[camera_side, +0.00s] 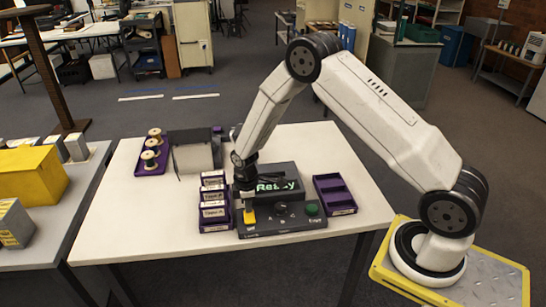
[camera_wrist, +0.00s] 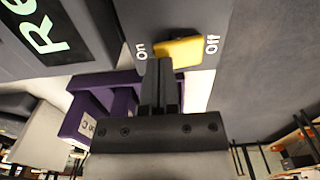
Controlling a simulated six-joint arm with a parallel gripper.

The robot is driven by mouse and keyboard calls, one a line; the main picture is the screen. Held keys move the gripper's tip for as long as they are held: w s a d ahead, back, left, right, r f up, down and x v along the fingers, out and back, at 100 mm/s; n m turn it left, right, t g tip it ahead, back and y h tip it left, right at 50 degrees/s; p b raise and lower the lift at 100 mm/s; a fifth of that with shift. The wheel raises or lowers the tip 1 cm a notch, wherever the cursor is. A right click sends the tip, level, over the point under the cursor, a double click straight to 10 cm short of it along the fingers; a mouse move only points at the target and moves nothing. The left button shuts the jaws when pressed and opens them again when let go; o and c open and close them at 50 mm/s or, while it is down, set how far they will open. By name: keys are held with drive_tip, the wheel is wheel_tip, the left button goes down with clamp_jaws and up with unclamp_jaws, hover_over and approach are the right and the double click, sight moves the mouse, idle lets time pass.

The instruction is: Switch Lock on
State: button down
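The yellow switch (camera_wrist: 180,52) sits on the grey control box between the printed words On and Off in the wrist view. It also shows at the left front of the box in the side view (camera_side: 250,217). My gripper (camera_wrist: 157,66) points at the panel with its two dark fingers together and nothing visible between them. Its fingertips overlap the lower edge of the switch near its On-side end; I cannot tell whether they touch it. In the side view my gripper (camera_side: 248,204) is just above the switch. The control box (camera_side: 283,230) has a display reading Ready.
A green button (camera_side: 311,209) and dark knobs are on the same panel. Purple labelled trays (camera_side: 214,213) stand left of the box, and an empty purple tray (camera_side: 335,195) stands right. Thread spools (camera_side: 151,155) are at the back left. The white tabletop (camera_side: 140,225) is clear at front left.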

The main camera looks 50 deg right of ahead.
drive_tip(key=shift+f, duration=0.25)
drive_tip(key=shift+r, duration=3.05)
drive_tip(key=shift+s+a+r, duration=0.15)
drive_tip(key=shift+s+r, duration=0.1)
drive_tip(key=shift+r, duration=0.15)
drive_tip(key=s+a+r+m+t, duration=0.1)
drive_tip(key=s+r+m, duration=0.3)
drive_tip(key=s, duration=0.4)
drive_tip(key=s+a+r+m+t, duration=0.1)
drive_tip(key=s+a+r+m, duration=0.1)
drive_tip(key=s+r+m, duration=0.3)
drive_tip(key=s+r, duration=0.2)
drive_tip(key=s, duration=0.2)
drive_tip(key=shift+s+a+r+t, duration=0.15)
drive_tip(key=shift+a+r+t, duration=0.15)
